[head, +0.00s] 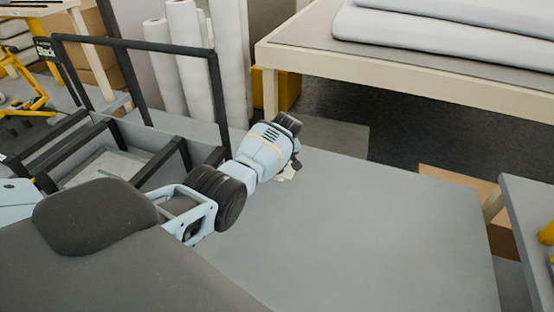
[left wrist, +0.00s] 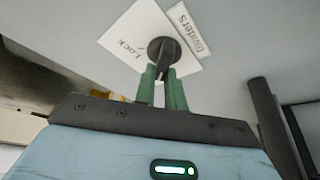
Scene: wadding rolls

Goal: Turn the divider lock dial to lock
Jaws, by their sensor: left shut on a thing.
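The divider lock dial (left wrist: 161,48) is a dark round knob in the left wrist view. It sits on a white plate (left wrist: 128,38) printed "LOCK", with a strip labelled "Dividers" (left wrist: 188,28) beside it. My left gripper (left wrist: 162,78) has green fingers, which are shut on the dial's lower part. In the head view my left arm reaches over the grey surface, and its gripper (head: 287,172) is mostly hidden behind the wrist; the dial cannot be made out there. My right gripper is not in view.
A grey tabletop (head: 370,235) lies clear to the right of my arm. A dark frame (head: 215,95) and divider bays (head: 105,165) stand at left. White rolls (head: 190,60) stand behind. A wooden table (head: 300,58) bears grey padded rolls (head: 440,35).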

